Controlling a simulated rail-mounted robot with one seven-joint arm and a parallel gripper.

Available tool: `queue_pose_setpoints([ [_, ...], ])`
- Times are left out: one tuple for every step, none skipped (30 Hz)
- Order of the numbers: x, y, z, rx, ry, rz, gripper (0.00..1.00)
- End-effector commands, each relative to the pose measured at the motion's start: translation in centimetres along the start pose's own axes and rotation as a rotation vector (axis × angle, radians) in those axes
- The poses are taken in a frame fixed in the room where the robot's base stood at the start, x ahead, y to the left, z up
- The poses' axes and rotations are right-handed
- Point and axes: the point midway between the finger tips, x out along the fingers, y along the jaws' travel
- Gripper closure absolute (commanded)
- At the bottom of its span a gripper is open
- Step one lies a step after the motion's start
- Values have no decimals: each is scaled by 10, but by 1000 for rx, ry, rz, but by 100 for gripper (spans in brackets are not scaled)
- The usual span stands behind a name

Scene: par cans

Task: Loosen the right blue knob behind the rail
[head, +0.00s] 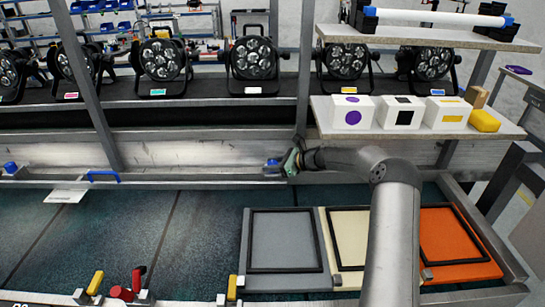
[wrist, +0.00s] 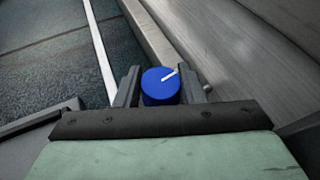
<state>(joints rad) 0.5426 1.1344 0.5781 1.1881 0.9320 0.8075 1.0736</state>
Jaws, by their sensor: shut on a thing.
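The right blue knob (wrist: 160,88) sits between the two fingers of my gripper (wrist: 160,90) in the wrist view. It is round, with a white pointer line on its top that aims to the upper right in that view. My gripper is shut on it. In the head view my gripper (head: 279,164) reaches the rail (head: 220,181) from the right, and the knob (head: 271,164) shows as a small blue spot at its tip. Another blue knob (head: 11,168) stands at the far left behind the rail.
A blue handle (head: 103,176) and a white card (head: 66,196) are on the rail's left part. Framed grey (head: 285,245), cream and orange panels lie at the front right. A shelf (head: 420,124) with white boxes hangs above my arm. Lamps stand in a row behind.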

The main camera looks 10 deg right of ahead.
Motion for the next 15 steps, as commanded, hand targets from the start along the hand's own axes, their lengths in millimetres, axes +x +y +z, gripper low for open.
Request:
queue_pose_setpoints([
  [0, -2, 3, -14, -5, 18, 87],
  [0, -2, 3, -20, -4, 31, 87],
  [0, -2, 3, -25, -5, 43, 87],
  [0, -2, 2, -27, -5, 49, 87],
  [0, -1, 2, -27, -5, 54, 87],
  [-1, -1, 2, -28, -4, 57, 87],
  [-1, -1, 2, -28, -4, 58, 87],
  [-1, -1, 2, -28, -4, 58, 87],
  [-1, -1, 2, -28, -4, 58, 87],
  [-1, -1, 2, -28, -4, 58, 87],
  [-1, -1, 2, -28, -4, 57, 87],
  [-1, -1, 2, -28, -4, 57, 87],
  [-1, -1, 2, -28, -4, 57, 87],
  [-1, -1, 2, -28, -4, 57, 61],
  [-1, -1, 2, -28, -4, 57, 50],
])
